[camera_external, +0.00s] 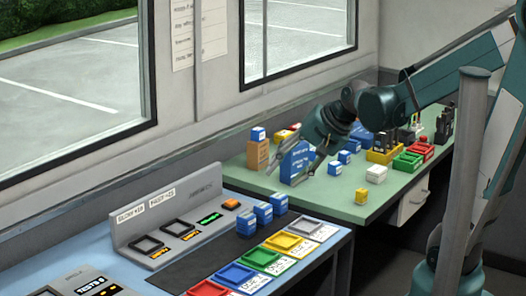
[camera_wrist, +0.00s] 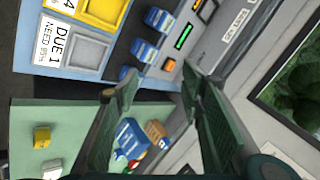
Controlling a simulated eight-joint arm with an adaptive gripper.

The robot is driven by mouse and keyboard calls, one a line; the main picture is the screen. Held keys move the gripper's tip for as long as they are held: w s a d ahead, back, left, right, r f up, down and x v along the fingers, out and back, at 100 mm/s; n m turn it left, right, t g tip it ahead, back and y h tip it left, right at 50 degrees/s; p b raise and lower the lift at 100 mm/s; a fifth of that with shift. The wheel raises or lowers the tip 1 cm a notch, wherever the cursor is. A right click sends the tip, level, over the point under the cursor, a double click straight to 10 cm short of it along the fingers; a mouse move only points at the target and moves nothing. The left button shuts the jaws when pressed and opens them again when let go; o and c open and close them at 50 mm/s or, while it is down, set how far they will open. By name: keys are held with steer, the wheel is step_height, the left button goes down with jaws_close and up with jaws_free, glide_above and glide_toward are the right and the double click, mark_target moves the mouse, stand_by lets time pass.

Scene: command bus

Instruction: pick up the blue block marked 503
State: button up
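Three small blue blocks with white labels stand in a row on the dark strip: a left one (camera_external: 246,221), a middle one (camera_external: 263,214) and a right one (camera_external: 279,203). In the wrist view they also appear as an upper (camera_wrist: 158,19), a middle (camera_wrist: 144,50) and a lower block (camera_wrist: 130,75). More small blue blocks (camera_external: 345,157) lie on the green table, and one (camera_external: 258,134) sits on a brown box. I cannot read 503 on any of them. My gripper (camera_external: 294,164) is open and empty above the green table, its fingers (camera_wrist: 160,74) spread apart.
A large blue container (camera_external: 297,160) and a brown box (camera_external: 257,154) stand near my gripper. Coloured trays (camera_external: 237,277) line the blue desk's front. A grey panel (camera_external: 170,213) rises behind the dark strip. A small yellow block (camera_external: 361,196) stands near the green table's front edge.

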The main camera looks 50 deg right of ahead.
steer(key=w+d+f+m+t+p, duration=0.1)
steer(key=w+d+m, duration=0.2)
steer(key=d+m, duration=0.15)
steer(key=w+d+f+m, duration=0.1)
steer(key=w+d+m, duration=0.15)
steer(key=d, duration=0.35)
steer(key=m+t+h+p, duration=0.25)
steer(key=m+t, duration=0.25)
steer(key=m, duration=1.2)
glide_toward(338, 164)
steer(key=w, duration=0.2)
steer(key=shift+w+a, duration=0.2)
steer(key=shift+w, duration=0.15)
steer(key=shift+s+d+f+m, duration=0.2)
steer(key=shift+s+d+m, duration=0.15)
steer(key=shift+d+m, duration=0.2)
steer(key=shift+x, duration=1.35)
steer(key=shift+a, duration=0.1)
steer(key=shift+b+x, duration=0.8)
steer(key=shift+x, duration=1.8)
